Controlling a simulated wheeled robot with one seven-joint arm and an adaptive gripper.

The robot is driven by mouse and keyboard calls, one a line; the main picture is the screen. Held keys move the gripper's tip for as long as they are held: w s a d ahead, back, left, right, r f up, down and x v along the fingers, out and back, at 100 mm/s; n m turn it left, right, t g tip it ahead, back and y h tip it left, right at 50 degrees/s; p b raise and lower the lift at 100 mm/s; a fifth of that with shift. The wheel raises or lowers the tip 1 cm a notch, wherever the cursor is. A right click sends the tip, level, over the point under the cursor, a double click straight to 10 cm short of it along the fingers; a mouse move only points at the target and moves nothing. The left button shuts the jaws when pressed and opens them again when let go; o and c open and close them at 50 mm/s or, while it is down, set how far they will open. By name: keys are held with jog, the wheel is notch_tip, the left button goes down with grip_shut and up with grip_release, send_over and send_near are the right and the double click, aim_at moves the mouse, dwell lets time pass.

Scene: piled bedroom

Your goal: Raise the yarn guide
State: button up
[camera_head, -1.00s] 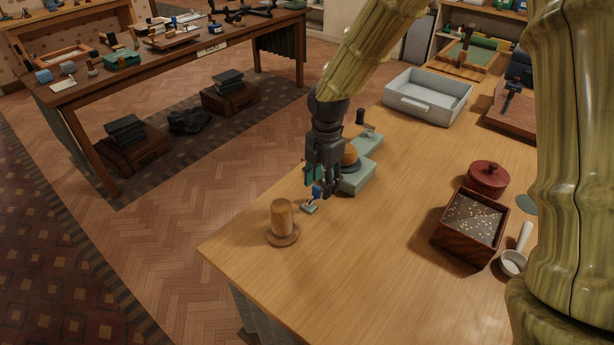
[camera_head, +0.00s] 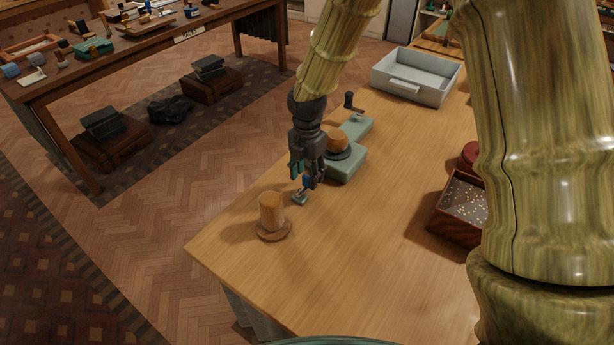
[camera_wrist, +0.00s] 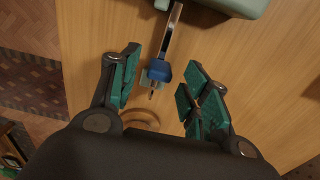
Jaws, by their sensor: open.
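The yarn winder has a sage-green base (camera_head: 348,164), a wooden spool (camera_head: 337,139) and a dark crank (camera_head: 352,103). Its yarn guide, a thin metal arm with a blue block (camera_head: 307,181), reaches out from the near end. In the wrist view the metal arm (camera_wrist: 174,32) runs from the green base down to the blue block (camera_wrist: 160,71). My gripper (camera_head: 304,173) is open, its teal-padded fingers on either side of the blue block. I cannot tell whether either finger touches it. A small green piece (camera_head: 300,198) shows below the block.
A wooden cone on a round base (camera_head: 272,215) stands close by, near the table's left edge. A grey tray (camera_head: 418,77) and a dark box of beads (camera_head: 462,209) stand farther off. The wooden table top (camera_head: 375,245) is clear between.

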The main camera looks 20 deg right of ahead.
jog(key=shift+f, duration=0.95)
jog(key=shift+c, duration=0.2)
grip_shut()
